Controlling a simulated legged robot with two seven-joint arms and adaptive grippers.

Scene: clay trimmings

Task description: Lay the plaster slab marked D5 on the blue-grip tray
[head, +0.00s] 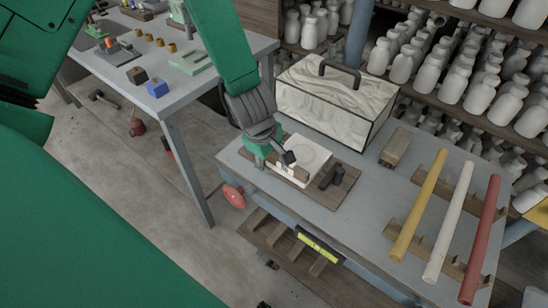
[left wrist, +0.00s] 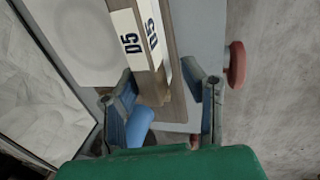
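The white plaster slab (head: 312,154) has a round raised disc and appears to lie on the wooden tray (head: 349,177). In the left wrist view, black D5 marks show on white labels (left wrist: 130,43) along a wooden block at the slab's edge. A blue grip (left wrist: 140,124) shows at the tray's near end; a dark upright grip (head: 331,177) stands at its other end. My left gripper (head: 275,158) is low at the slab's left end. In the left wrist view its fingers (left wrist: 164,84) are spread, with the block's end between them and a clear gap at the right finger.
A marbled box with a black handle (head: 335,97) stands behind the slab. Yellow, white and red rods (head: 452,220) lie on wooden racks at right. A wooden block (head: 395,147) lies between. A red knob (head: 234,196) juts from the table's front. Shelves of white bottles stand behind.

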